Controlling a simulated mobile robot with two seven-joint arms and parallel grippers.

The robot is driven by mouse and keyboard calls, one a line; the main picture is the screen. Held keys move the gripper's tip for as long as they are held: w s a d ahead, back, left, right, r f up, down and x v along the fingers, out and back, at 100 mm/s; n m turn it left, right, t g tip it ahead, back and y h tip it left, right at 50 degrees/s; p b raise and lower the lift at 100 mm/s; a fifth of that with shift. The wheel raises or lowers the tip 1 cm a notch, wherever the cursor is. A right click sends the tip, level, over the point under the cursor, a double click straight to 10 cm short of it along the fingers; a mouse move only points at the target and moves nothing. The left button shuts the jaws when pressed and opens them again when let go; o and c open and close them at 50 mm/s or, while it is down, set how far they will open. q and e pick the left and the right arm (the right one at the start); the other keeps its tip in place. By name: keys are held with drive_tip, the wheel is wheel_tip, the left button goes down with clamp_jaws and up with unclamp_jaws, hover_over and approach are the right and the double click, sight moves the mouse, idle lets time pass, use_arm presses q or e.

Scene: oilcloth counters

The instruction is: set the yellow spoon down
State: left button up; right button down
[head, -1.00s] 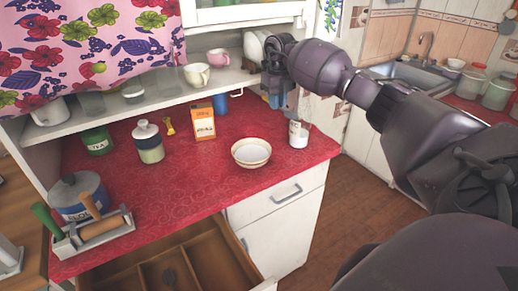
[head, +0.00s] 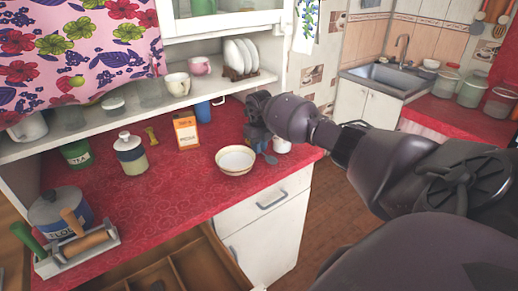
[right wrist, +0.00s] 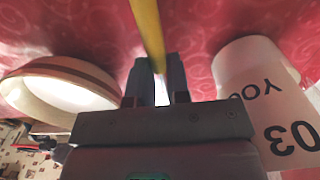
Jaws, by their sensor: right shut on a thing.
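My right gripper (head: 257,138) is low over the red counter, between the cream bowl (head: 235,160) and the white mug (head: 281,146). In the right wrist view the gripper (right wrist: 156,75) is shut on the yellow spoon (right wrist: 148,28), a yellow strip running from between the fingers to the top edge. The bowl (right wrist: 55,92) is left of the fingers and the lettered mug (right wrist: 262,90) is right of them. A small grey-blue shape shows below the gripper in the head view; I cannot tell if it is spoon or fingertip. Contact with the counter is unclear. My left gripper is out of view.
Behind are an orange box (head: 186,131) and a blue mug (head: 203,112). A lidded jar (head: 130,153), a green tin (head: 77,153) and a small yellow object (head: 151,135) stand to the left. The drawer (head: 170,270) is open below. The counter's front middle is clear.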

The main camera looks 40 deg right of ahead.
drive_tip(key=shift+f, duration=0.5)
drive_tip(key=shift+f, duration=0.1)
drive_tip(key=c, duration=1.1)
unclamp_jaws()
wheel_tip(320, 180, up, 12)
drive_tip(key=shift+b, duration=0.4)
drive_tip(key=shift+s, duration=0.1)
